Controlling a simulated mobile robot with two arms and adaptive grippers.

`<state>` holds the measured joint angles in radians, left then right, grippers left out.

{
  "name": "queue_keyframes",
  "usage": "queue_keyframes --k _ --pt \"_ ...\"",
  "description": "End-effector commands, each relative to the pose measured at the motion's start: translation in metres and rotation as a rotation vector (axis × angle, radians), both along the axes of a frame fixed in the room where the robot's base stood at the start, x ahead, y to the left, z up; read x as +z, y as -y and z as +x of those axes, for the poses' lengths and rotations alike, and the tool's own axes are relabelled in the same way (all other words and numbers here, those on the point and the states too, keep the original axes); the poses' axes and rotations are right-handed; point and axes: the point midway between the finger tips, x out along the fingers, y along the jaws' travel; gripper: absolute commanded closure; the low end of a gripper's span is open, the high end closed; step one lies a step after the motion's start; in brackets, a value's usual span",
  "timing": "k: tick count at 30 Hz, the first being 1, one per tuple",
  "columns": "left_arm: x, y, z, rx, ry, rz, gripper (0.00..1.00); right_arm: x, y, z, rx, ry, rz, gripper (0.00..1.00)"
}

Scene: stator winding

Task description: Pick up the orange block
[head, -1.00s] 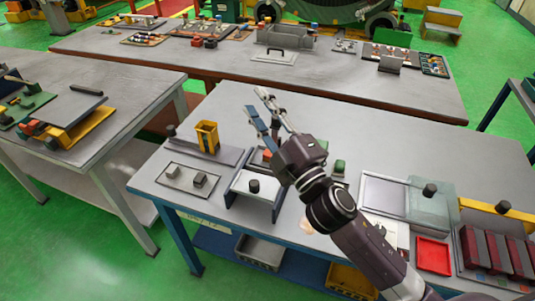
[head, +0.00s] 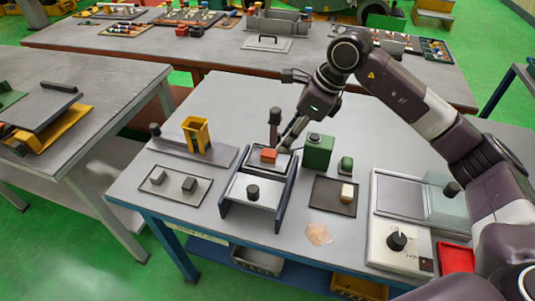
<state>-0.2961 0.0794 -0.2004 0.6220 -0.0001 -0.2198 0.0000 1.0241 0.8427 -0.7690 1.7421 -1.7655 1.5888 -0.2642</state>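The block appears to rest on the plate. My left gripper is not in view.
A green box (head: 318,151) stands close to the right of my fingers. A dark upright post (head: 275,116) is just behind the block. A yellow holder (head: 196,134) stands to the left. The bench's back area is clear.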

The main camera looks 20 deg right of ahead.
Motion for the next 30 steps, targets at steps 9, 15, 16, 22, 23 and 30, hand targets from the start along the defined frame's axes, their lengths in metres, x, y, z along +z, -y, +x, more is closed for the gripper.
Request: queue_keyframes --k 9,15,16,22,23,30 --pt "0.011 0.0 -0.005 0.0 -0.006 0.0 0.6 -0.026 -0.005 0.007 -0.004 -0.007 -0.018 0.7" --pt "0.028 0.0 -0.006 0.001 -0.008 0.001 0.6 -0.051 -0.017 0.017 -0.003 -0.009 -0.016 0.7" --pt "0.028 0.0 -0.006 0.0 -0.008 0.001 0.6 -0.056 -0.018 0.018 -0.003 -0.009 -0.015 0.7" --pt "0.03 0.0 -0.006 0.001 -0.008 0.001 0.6 -0.07 -0.022 0.022 -0.002 -0.005 -0.015 0.7" --pt "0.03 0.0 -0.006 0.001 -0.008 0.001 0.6 -0.07 -0.022 0.022 -0.002 -0.004 -0.016 0.7" --pt "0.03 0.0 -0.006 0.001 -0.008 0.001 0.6 -0.07 -0.022 0.022 -0.003 -0.004 -0.015 0.8"
